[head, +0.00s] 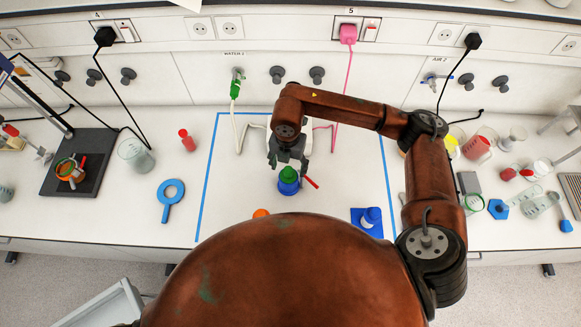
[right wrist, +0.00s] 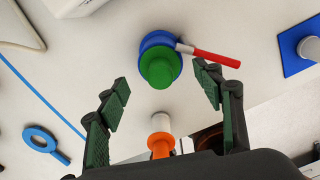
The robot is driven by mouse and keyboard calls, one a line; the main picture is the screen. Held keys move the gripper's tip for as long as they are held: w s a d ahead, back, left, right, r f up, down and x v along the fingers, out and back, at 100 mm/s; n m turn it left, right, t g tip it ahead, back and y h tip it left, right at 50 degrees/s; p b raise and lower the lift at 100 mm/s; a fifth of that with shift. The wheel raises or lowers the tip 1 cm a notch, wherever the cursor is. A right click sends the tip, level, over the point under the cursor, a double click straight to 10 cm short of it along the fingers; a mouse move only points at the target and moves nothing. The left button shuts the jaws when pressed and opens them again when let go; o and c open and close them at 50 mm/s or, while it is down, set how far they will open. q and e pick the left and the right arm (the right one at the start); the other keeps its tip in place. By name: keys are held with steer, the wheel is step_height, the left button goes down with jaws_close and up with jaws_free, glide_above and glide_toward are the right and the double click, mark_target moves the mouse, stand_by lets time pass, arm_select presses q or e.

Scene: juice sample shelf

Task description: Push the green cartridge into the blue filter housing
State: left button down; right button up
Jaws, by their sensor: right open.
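The blue filter housing (head: 289,188) stands upright on the white bench inside a blue tape outline, with a red handle (right wrist: 215,57) on its side. The green cartridge (head: 289,173) sits at the top of the housing and sticks up out of it; how deep it is seated I cannot tell. In the right wrist view the green cartridge (right wrist: 157,72) covers part of the blue housing (right wrist: 158,40). My right gripper (head: 288,158) is above the cartridge, its fingers (right wrist: 163,85) spread wide with nothing between them gripped. My left gripper is not in view.
An orange-and-white piece (right wrist: 161,138) stands in front of the housing. A blue square base with a cylinder (head: 369,218) is to the right. A blue ring with a handle (head: 170,193) lies to the left. Glassware crowds the far right.

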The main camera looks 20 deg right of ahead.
step_height(320, 180, up, 11)
stand_by(0.3)
